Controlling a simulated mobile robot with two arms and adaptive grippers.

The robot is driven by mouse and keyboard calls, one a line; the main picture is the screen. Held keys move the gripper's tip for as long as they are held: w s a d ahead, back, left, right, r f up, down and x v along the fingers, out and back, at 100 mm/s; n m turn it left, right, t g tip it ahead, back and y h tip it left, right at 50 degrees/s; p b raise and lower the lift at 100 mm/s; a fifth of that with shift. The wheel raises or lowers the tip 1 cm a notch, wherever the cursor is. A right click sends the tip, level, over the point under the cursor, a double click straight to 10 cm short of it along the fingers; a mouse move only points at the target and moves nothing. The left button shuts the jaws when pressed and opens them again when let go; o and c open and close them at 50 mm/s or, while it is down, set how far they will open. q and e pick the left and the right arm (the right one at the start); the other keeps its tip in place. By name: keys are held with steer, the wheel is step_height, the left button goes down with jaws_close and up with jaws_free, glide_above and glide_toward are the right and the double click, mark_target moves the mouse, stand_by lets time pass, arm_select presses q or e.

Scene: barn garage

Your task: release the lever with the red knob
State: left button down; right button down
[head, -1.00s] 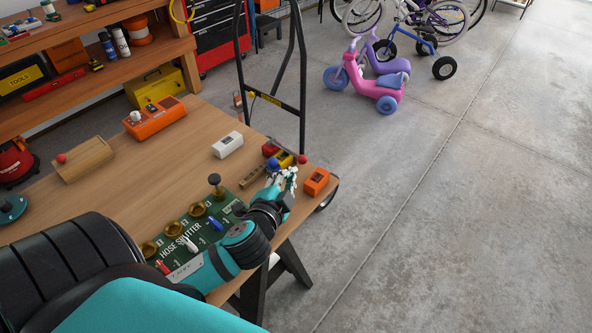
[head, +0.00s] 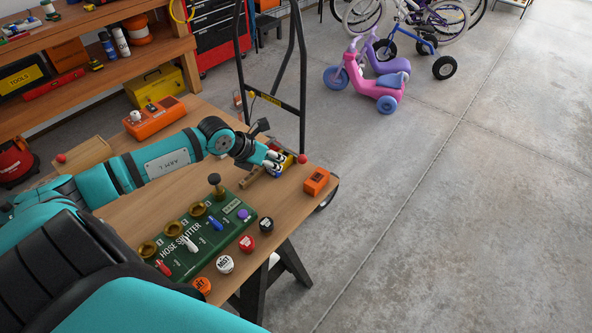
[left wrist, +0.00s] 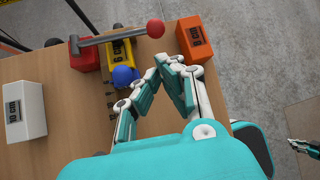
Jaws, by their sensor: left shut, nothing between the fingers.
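The lever with the red knob (left wrist: 155,28) shows in the left wrist view, its grey arm running left to a red base (left wrist: 84,52). The arm crosses above a yellow block (left wrist: 119,52). In the head view the red knob (head: 302,159) stands near the table's far right corner. My left gripper (left wrist: 160,62) is shut and empty, fingertips together, just below the knob in the picture and apart from it. In the head view my left gripper (head: 275,164) partly hides the lever base. Part of my right gripper (left wrist: 303,148) shows at the wrist view's right edge; its jaw state is unclear.
A blue ball knob (left wrist: 123,76) lies close left of the fingers. An orange box (left wrist: 194,40) stands right, a white box (left wrist: 25,110) left. The green hose splitter (head: 190,250) and several round labelled caps are nearer on the table. Open floor lies right.

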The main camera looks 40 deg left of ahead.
arm_select(q)
steer(key=p+x, duration=0.1)
steer(key=x, duration=0.9)
steer(key=shift+d, duration=0.1)
steer(key=shift+r, duration=0.1)
steer(key=shift+r+n+h+b, duration=0.3)
steer(key=shift+r+h+b, duration=0.15)
steer(key=shift+r+h, duration=0.2)
steer(key=shift+r+n+h+b, duration=0.3)
steer(key=shift+r+h+b, duration=0.35)
steer(key=shift+r, duration=0.25)
steer(key=a+r+n+t+h+b, duration=0.2)
steer(key=a+r+n+h+b, duration=0.3)
steer(key=r+b, duration=0.5)
steer(key=a+h+b, duration=0.2)
steer(key=h, duration=0.1)
steer(key=shift+w+h, duration=0.2)
steer(key=shift+h, duration=0.1)
steer(key=shift+r, duration=0.15)
